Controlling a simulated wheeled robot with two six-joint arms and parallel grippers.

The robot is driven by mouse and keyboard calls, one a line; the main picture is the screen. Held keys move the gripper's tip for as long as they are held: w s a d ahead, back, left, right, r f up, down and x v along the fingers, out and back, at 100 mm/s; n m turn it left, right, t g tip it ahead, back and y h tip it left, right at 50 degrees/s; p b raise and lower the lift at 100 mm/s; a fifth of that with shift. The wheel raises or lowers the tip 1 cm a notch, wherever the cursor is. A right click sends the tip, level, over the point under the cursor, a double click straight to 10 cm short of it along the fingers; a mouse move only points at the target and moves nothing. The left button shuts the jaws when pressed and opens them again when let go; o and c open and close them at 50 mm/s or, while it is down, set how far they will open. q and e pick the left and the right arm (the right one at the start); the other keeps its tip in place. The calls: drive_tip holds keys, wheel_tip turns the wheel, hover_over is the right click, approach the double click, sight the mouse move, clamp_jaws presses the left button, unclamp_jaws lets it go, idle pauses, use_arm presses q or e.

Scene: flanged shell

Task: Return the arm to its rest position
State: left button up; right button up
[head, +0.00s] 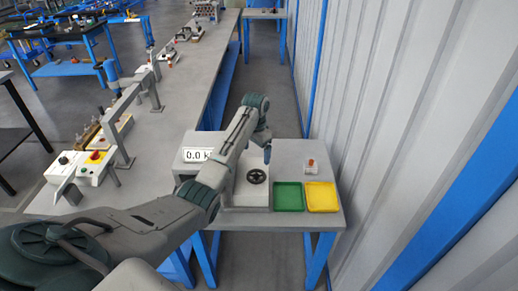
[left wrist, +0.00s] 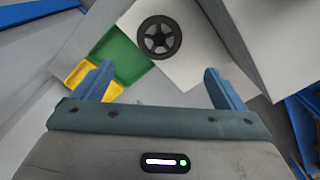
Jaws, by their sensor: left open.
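My left arm reaches across the head view from the lower left. Its gripper (head: 267,154) is above the small table (head: 335,222), just behind a dark round flanged shell (head: 257,176). In the left wrist view the two blue fingers (left wrist: 158,74) are spread wide with nothing between them. The flanged shell (left wrist: 159,38) lies flat on a white block-like scale top (left wrist: 195,65), beyond the fingertips and apart from them. My right gripper does not show.
A display (head: 197,155) reads "0.0 k", its end hidden by my arm. A green tray (head: 289,197) and a yellow tray (head: 322,197) sit right of the scale; both look empty. A small clear item with an orange top (head: 310,167) stands behind them. A corrugated wall (head: 400,110) borders the right.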

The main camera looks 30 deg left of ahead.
use_arm(q)
drive_tip(key=s+d+f+t, duration=0.1)
drive_tip(key=s+d+f, duration=0.25)
drive_tip(key=s, duration=0.35)
drive_tip(key=s+d+f+y, duration=0.1)
drive_tip(key=s+d+f, duration=0.2)
drive_tip(key=s+f, duration=0.25)
drive_tip(key=s+d+f+t, duration=0.1)
drive_tip(key=s+d+f, duration=0.2)
drive_tip(key=s, duration=0.4)
drive_tip(key=s+d+r+n+t, duration=0.1)
drive_tip(key=s+d+r, duration=0.1)
drive_tip(key=s, duration=0.6)
drive_tip(key=s+d+r, duration=0.2)
drive_tip(key=s, duration=0.5)
drive_tip(key=s+d+r+n+t, duration=0.1)
drive_tip(key=s+d+r, duration=0.2)
drive_tip(key=s, duration=0.5)
drive_tip(key=a+f+g+b, duration=0.25)
drive_tip(key=f+b, duration=0.35)
drive_tip(key=f, duration=3)
drive_tip(key=s+a+f+b, duration=0.1)
drive_tip(key=s+f+b, duration=0.1)
drive_tip(key=s+f, duration=0.7)
drive_tip(key=s+a+f+b, duration=0.1)
drive_tip(key=s+f+b, duration=0.2)
drive_tip(key=s+f, duration=0.7)
wheel_tip(320, 180, down, 6)
drive_tip(key=shift+f, duration=0.1)
